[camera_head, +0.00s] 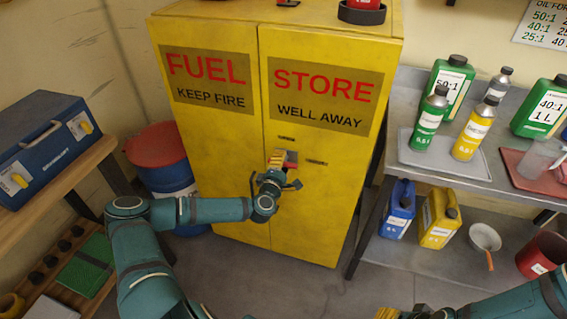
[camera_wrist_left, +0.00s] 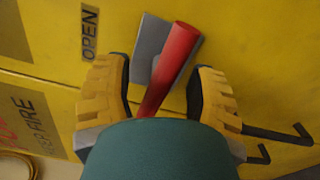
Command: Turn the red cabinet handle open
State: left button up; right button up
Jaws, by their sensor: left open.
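The yellow fuel cabinet (camera_head: 230,190) stands in the middle of the head view with its doors shut. Its red handle (camera_head: 291,157) sits near the door seam, partly hidden by my left gripper (camera_head: 272,168). In the left wrist view the red handle (camera_wrist_left: 174,62) is a bar on a grey plate (camera_wrist_left: 150,45). My left gripper's yellow fingers (camera_wrist_left: 160,95) are open, one on each side of the bar, with gaps on both sides. The bar's lower end is hidden behind the gripper's body. My right gripper (camera_head: 408,313) shows only in part at the bottom edge.
An OPEN label (camera_wrist_left: 89,32) is beside the handle plate. A red and blue drum (camera_head: 163,160) stands left of the cabinet. A shelf bench (camera_head: 415,90) with bottles is at the right. A blue case (camera_head: 45,145) rests on the left bench. Floor in front is clear.

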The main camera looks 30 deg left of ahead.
pick_arm(q)
jog(key=shift+w+a, duration=0.1)
jog(key=shift+w, duration=0.25)
grip_shut()
